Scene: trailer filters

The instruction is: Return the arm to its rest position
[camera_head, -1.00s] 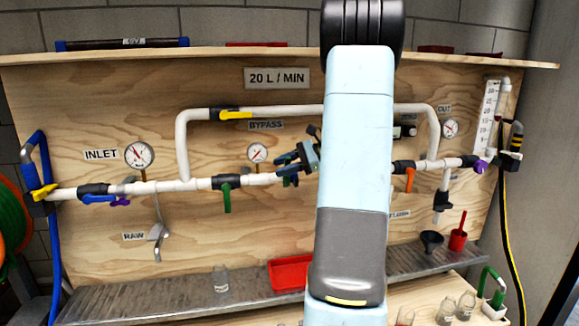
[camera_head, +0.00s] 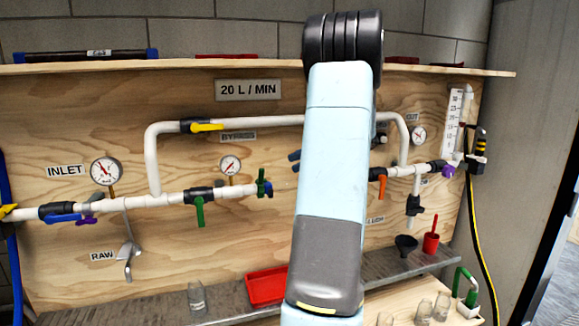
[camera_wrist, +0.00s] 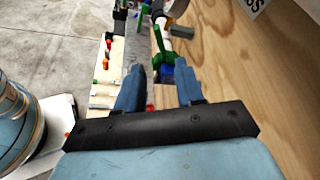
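My arm (camera_head: 333,165) stands upright across the middle of the head view and hides part of the panel behind it. My gripper (camera_wrist: 159,72) shows in the wrist view as two blue fingers, apart, with no object held between them. In the head view only a small blue part shows left of the arm, and the rest is hidden. In the wrist view a green valve handle (camera_wrist: 160,60) and pipework appear beyond the fingertips. I cannot tell how far they are from the fingers.
The plywood panel (camera_head: 70,125) carries white pipes (camera_head: 153,165), gauges and coloured valves. Several jars stand at lower right.

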